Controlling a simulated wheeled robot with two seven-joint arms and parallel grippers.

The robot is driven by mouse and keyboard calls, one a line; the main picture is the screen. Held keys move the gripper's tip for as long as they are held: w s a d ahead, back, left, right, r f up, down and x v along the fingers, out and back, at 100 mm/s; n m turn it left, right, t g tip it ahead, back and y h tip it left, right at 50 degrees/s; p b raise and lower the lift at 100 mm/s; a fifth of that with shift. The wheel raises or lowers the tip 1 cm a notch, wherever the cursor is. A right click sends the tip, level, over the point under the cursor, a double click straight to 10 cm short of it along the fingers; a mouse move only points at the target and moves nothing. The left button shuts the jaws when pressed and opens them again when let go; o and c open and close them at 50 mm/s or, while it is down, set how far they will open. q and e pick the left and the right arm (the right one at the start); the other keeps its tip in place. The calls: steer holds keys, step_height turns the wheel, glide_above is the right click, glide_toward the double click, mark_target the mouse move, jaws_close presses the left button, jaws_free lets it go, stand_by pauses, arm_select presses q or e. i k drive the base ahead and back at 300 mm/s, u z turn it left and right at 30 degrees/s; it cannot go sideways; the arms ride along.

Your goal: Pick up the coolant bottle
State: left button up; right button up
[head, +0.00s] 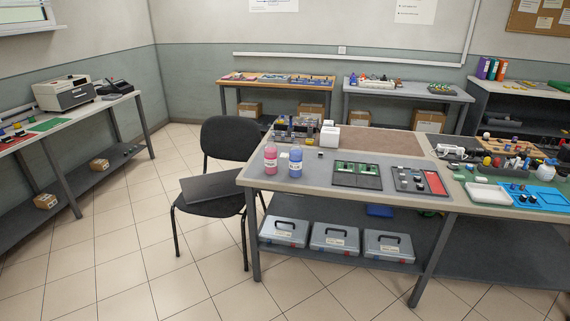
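Two bottles stand upright side by side near the left end of the central workbench (325,183). One holds pink-red liquid and has a white label: the pink bottle (270,159). The other is the blue bottle (296,160), just to its right. The labels are too small to read, so I cannot tell which one is the coolant bottle. Neither of my grippers is in view.
A black chair (229,140) with a dark flat item (210,186) on its seat stands left of the workbench. Circuit boards (357,174) lie right of the bottles; a white box (330,136) stands behind. The tiled floor in front is clear.

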mark_target(270, 148)
steer(key=z, duration=0.4)
steer(key=i, duration=1.85)
steer(key=z, duration=0.1)
